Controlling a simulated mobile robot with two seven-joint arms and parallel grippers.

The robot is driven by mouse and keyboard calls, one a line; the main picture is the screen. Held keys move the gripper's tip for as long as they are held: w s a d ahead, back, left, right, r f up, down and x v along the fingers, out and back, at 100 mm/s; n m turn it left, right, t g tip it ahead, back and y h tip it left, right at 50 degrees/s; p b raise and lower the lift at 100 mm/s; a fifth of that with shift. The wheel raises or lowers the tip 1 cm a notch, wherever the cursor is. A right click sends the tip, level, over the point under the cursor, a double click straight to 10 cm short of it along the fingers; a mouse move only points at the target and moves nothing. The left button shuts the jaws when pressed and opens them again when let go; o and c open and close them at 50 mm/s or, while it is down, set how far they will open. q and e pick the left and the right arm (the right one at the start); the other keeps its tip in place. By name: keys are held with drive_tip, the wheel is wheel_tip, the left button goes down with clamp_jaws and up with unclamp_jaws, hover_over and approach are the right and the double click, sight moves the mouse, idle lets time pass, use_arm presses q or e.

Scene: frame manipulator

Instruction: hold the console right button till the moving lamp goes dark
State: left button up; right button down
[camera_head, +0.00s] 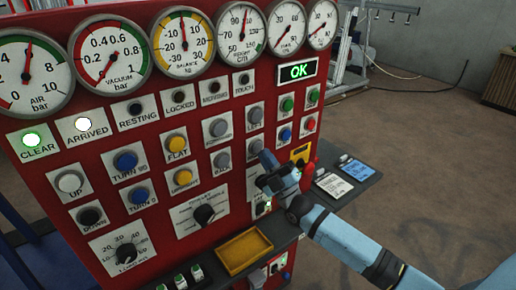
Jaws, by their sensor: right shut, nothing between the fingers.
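The red console (160,75) fills the left and middle of the head view. A grey button (256,146) sits below the one labelled LEFT (255,114); its own label is hidden behind my right gripper, and its place fits the right button. My right gripper (266,160) is shut and empty, its tip just below and close to this button. I cannot tell whether it touches. The small lamp (212,88) between LOCKED and TOUCH, with a blurred label that may read MOVING, is dark. My left gripper is not in view.
A green OK display (298,71) is lit. Grey BACK button (221,160) stands left of my gripper. A yellow tray (243,250) and a dark shelf with cards (333,184) stick out below.

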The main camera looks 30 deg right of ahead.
drive_tip(key=shift+w, duration=0.15)
drive_tip(key=shift+w, duration=0.3)
